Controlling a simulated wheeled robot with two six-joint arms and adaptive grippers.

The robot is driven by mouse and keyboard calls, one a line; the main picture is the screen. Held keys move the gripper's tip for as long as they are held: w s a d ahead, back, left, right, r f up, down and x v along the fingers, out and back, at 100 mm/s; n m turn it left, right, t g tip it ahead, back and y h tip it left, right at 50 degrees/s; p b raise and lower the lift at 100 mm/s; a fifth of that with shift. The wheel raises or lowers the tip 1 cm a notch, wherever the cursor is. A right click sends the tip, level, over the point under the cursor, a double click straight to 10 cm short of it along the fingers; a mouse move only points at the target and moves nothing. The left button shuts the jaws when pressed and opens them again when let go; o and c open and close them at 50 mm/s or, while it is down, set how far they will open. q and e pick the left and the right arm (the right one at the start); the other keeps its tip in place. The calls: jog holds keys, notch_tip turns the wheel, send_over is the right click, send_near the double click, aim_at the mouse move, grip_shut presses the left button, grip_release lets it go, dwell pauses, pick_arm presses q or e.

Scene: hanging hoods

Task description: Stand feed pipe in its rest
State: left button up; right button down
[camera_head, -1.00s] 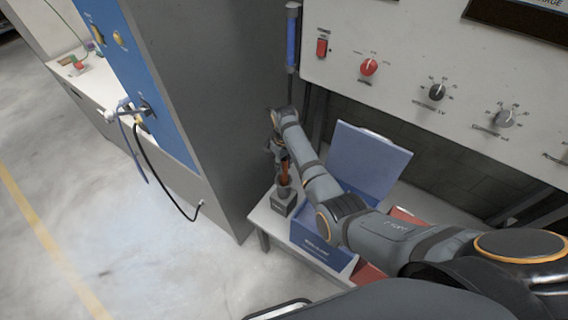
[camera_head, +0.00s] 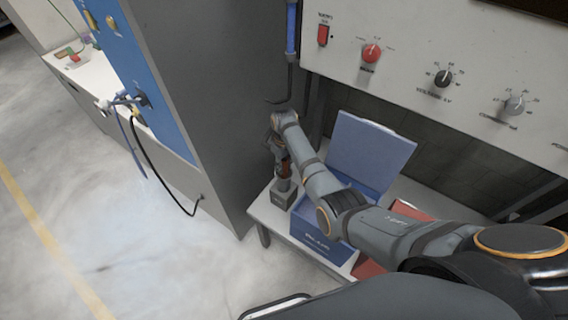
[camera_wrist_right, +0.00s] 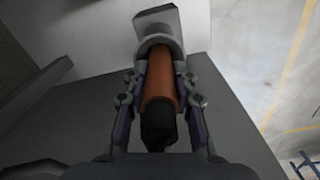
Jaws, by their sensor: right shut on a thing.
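The feed pipe, an orange-brown tube (camera_wrist_right: 160,82) with a black end toward the camera, is between the fingers of my right gripper (camera_wrist_right: 162,70), which is shut on it. In the head view my right gripper (camera_head: 281,160) points down, with a little of the pipe (camera_head: 284,169) showing below it. The rest is a dark grey block with a round grey collar (camera_head: 284,185), at the left end of the small table. In the wrist view the pipe's far end goes into the collar of the rest (camera_wrist_right: 158,42); how deep it sits is hidden. My left gripper is out of view.
An open blue box (camera_head: 318,238) with a raised lid stands right beside the rest, under my right arm. Red items (camera_head: 368,268) lie by it. A tall grey cabinet (camera_head: 190,100) rises close on the left. A control panel (camera_head: 430,60) hangs behind.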

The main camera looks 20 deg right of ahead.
jog(key=shift+f, duration=0.1)
jog(key=c, duration=1)
grip_release()
notch_tip(320, 180, up, 12)
jog(key=shift+f, duration=0.1)
